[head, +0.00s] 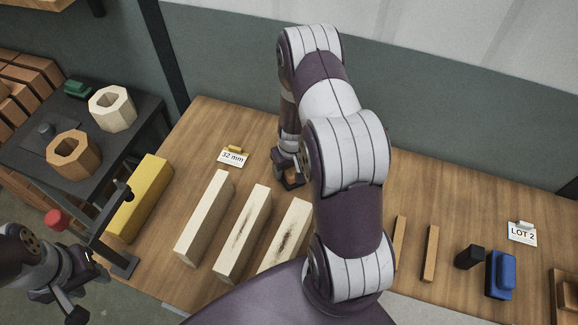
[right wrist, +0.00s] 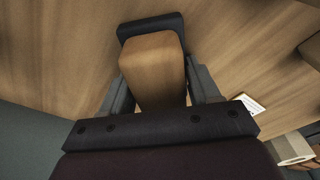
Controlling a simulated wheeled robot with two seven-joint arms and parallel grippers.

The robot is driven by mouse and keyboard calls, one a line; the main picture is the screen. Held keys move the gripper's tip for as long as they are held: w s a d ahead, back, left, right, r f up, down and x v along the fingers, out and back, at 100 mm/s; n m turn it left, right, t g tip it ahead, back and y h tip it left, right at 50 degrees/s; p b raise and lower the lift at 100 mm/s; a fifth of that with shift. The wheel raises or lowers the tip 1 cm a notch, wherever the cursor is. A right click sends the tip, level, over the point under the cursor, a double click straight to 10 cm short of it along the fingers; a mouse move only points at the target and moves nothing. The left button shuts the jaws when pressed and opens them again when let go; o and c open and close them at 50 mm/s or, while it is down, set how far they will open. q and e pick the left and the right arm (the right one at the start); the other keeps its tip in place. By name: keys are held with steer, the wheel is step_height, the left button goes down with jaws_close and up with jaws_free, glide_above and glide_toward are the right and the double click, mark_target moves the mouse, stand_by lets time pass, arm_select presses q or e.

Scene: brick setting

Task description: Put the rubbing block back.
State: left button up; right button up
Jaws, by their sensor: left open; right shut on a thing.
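My right gripper (head: 290,182) is low over the middle of the wooden bench, behind the pale bars. It is shut on a brown wooden block with a dark base, which looks like the rubbing block (right wrist: 156,62). In the right wrist view the block sits between both fingers, with its dark base (right wrist: 150,25) beyond it. In the head view the gripper mostly hides the block, and I cannot tell whether it touches the bench. My left gripper (head: 76,300) is open and empty at the lower left, off the bench.
Three pale bars (head: 205,217) and a yellow bar (head: 140,198) lie on the bench (head: 200,125). A "32 mm" card (head: 233,157) stands behind. At right are thin brown strips (head: 430,253), a black block (head: 469,257), a blue block (head: 500,275) and a "LOT 2" card (head: 522,234).

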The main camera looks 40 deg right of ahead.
steer(key=o, duration=0.7)
steer(key=shift+f, duration=0.15)
steer(key=o, duration=0.4)
steer(key=shift+r, duration=0.45)
steer(key=r, duration=0.4)
steer(key=s+r, duration=0.1)
steer(key=r, duration=0.6)
steer(key=shift+s+a+r, duration=0.25)
steer(key=shift+a+r, duration=0.15)
steer(key=s+a+r, duration=0.3)
steer(key=a, duration=0.1)
steer(key=s+a+r+n, duration=0.1)
steer(key=s+a+r, duration=0.2)
steer(key=a, duration=0.1)
steer(key=s+a+r+n, duration=0.1)
steer(key=s+a+r, duration=0.2)
steer(key=a, duration=0.2)
steer(key=shift+a, duration=0.1)
